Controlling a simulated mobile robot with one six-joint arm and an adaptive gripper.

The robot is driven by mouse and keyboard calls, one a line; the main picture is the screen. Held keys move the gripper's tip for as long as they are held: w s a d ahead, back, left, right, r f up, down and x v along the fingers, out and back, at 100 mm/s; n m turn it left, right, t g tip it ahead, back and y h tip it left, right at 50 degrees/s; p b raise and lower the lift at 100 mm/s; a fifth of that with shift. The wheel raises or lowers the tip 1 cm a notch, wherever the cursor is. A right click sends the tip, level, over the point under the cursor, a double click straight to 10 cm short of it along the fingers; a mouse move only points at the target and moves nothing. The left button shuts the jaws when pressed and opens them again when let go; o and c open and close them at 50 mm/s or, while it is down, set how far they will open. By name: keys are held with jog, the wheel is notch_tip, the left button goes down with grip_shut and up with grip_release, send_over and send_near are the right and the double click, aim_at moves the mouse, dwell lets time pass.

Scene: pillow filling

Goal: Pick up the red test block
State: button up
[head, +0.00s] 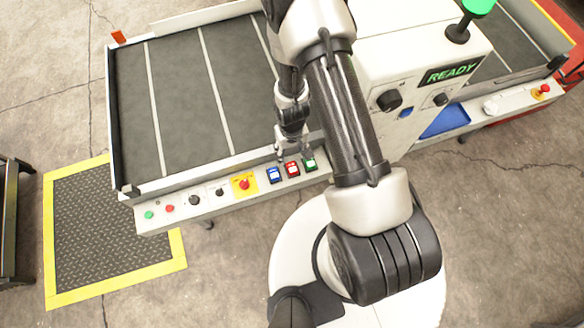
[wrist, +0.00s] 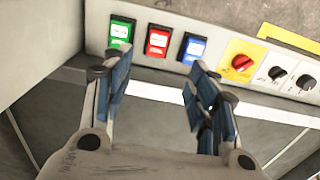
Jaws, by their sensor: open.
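A small red block (head: 292,169) with a white label sits on the white front panel of the conveyor machine, between a blue block (head: 274,175) and a green block (head: 310,164). In the wrist view the red block (wrist: 157,41) shows upright beyond the gap between my fingers, with the green one (wrist: 121,31) left and the blue one (wrist: 192,48) right. My gripper (head: 291,146) is above the panel, just behind the row of blocks. Its fingers (wrist: 160,70) are spread apart with nothing between them. They look apart from the red block.
A yellow-backed red button (head: 244,184) and several knobs lie along the same panel (head: 160,222). The grey conveyor belt (head: 185,85) stretches behind. A tall white cabinet with a READY display (head: 452,73) stands close on the right of my arm.

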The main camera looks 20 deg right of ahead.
jog(key=b, duration=0.6)
send_over(292, 167)
jog(key=f, duration=0.7)
jog(key=shift+s+a+f, duration=0.2)
jog(key=shift+s+f, duration=0.15)
jog(key=f+b, duration=0.2)
jog(key=f, duration=0.1)
jog(key=f+b, duration=0.2)
jog(key=shift+w+d+f, duration=0.2)
jog(key=shift+w, duration=0.05)
jog(key=shift+r, duration=0.1)
jog(key=shift+c, duration=0.2)
jog(key=c, duration=1.1)
